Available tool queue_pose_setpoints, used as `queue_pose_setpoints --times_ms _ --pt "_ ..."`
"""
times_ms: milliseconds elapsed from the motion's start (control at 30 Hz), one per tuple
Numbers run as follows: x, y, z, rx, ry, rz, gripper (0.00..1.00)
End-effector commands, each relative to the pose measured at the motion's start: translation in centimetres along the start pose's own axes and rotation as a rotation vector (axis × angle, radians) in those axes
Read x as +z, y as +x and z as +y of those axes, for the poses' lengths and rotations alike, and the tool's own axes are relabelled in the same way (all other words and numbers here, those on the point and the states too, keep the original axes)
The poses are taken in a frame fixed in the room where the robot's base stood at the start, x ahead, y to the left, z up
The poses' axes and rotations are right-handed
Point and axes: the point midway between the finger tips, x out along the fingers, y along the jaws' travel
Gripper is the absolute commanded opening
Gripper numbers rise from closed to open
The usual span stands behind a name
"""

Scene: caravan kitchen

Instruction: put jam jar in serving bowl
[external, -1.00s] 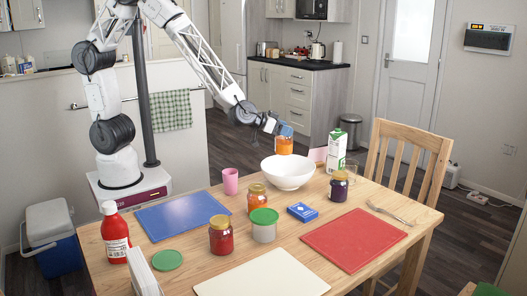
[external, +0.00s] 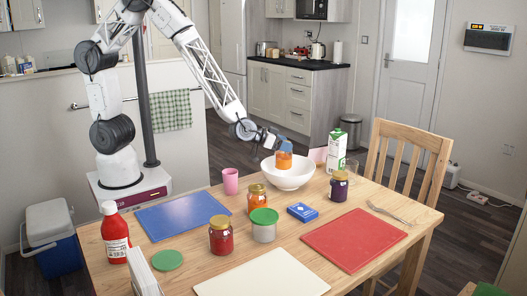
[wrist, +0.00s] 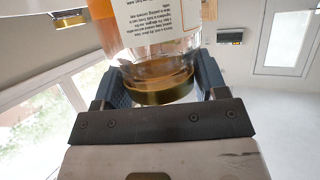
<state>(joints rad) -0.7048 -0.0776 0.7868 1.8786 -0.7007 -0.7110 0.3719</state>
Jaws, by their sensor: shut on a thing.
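A jam jar with orange contents (external: 284,160) is in my gripper (external: 282,147), over the white serving bowl (external: 288,178). The jar's lower part shows against the bowl's inside, at or just below the rim line. I cannot tell if it touches the bowl. In the wrist view the jar (wrist: 160,50) shows its glass, a printed label and a gold lid (wrist: 163,88) between the two fingers (wrist: 163,85). My gripper is shut on it.
Other jars stand on the table: an orange one (external: 257,200), a red one (external: 221,236) and a dark purple one (external: 339,187). A green-lidded tub (external: 264,226), a pink cup (external: 230,181) and a milk carton (external: 336,151) stand near the bowl. A blue box (external: 302,212) lies in front.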

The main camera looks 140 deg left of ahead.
Motion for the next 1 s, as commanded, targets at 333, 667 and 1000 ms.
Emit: queue_pose_setpoints --times_ms 333,667,1000 --pt "2.5 1.1 0.0 0.0 0.001 -0.001 0.04" --pt "3.4 1.4 0.0 0.0 0.0 0.001 0.04" --pt "3.8 1.6 0.0 0.0 0.0 0.001 0.04"
